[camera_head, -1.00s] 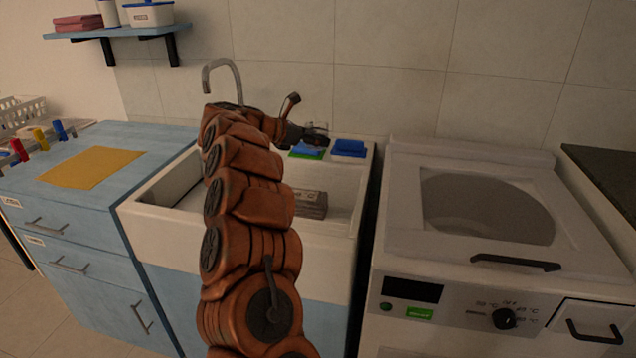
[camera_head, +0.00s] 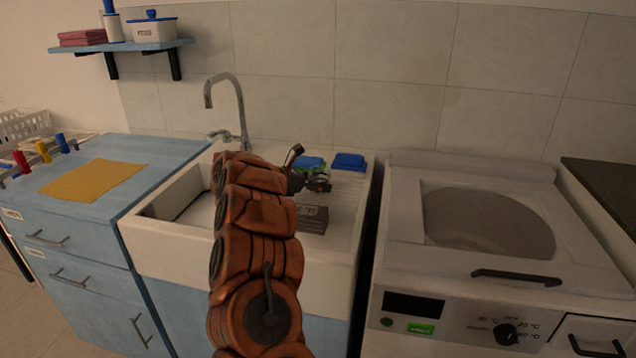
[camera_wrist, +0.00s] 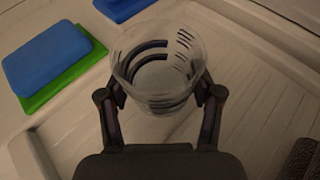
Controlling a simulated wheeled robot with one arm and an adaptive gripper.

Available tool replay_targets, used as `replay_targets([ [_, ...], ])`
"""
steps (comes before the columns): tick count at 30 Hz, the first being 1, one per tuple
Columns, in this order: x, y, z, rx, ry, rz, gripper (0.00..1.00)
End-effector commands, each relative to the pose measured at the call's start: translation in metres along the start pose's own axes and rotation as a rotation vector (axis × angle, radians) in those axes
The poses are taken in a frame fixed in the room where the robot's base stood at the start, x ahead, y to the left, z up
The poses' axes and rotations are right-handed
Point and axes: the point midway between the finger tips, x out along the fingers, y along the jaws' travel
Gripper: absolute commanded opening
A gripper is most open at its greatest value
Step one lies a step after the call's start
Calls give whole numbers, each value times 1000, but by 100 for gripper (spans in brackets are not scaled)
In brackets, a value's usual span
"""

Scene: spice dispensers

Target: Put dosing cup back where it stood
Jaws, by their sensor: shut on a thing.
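The dosing cup (camera_wrist: 158,72) is a clear, round cup with black markings, seen from above in the wrist view. My gripper (camera_wrist: 160,98) is shut on it, with one finger at each side of the cup. In the head view my gripper (camera_head: 317,183) is over the ribbed drainboard (camera_head: 345,200) at the right of the sink, in front of the sponges. The cup is too small there to make out clearly. Whether its base touches the drainboard I cannot tell.
A blue-and-green sponge (camera_head: 311,164) and a blue one (camera_head: 349,162) lie at the back of the drainboard. A dark labelled block (camera_head: 312,219) lies near the gripper. The faucet (camera_head: 240,110) stands behind my arm. A washing machine (camera_head: 400,230) is to the right.

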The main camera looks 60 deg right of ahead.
Motion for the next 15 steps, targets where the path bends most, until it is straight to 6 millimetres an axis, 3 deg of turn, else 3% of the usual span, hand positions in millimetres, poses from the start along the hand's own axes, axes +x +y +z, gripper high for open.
replay_targets([
  [13, 0, 0, -3, 1, -2, 1, 24],
  [14, 0, 0, -2, 1, -2, 1, 67],
  [15, 0, 0, -2, 1, -2, 0, 71],
])
